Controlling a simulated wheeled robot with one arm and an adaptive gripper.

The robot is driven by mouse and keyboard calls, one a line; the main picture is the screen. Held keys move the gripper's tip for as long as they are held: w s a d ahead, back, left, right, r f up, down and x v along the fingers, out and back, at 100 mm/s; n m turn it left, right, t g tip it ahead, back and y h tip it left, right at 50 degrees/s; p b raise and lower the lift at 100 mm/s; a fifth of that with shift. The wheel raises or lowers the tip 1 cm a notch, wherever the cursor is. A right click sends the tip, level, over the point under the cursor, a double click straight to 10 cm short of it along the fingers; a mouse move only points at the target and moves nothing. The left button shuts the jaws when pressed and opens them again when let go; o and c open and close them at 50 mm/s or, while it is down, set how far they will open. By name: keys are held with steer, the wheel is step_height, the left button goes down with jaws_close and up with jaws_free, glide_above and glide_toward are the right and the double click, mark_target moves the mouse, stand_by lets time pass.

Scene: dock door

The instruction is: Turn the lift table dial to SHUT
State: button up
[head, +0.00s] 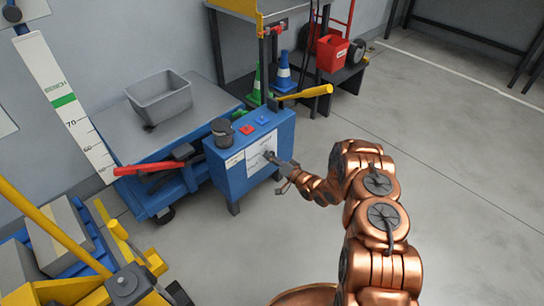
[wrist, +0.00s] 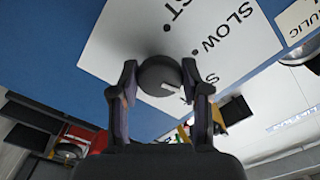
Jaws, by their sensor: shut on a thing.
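The lift table dial (wrist: 158,70) is a dark round knob on a white label plate, on the front of the blue control box (head: 240,183). In the wrist view my gripper (wrist: 160,82) has one finger on each side of the dial and is shut on it. A white mark shows on the dial's lower right. The plate (wrist: 235,30) reads SLOW, with a word ending in ST above it and a word starting with S partly behind the right finger. I cannot tell which word the mark meets. In the head view my gripper (head: 281,166) is at the box front.
The blue lift table (head: 165,128) with a grey bin (head: 160,98) stands left of the box. A red lever (head: 155,167) and a yellow lever (head: 305,93) stick out nearby. The floor to the right is clear.

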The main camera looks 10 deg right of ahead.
steer(key=shift+m, duration=1.1)
steer(key=o, duration=1.1)
steer(key=v, duration=1.2)
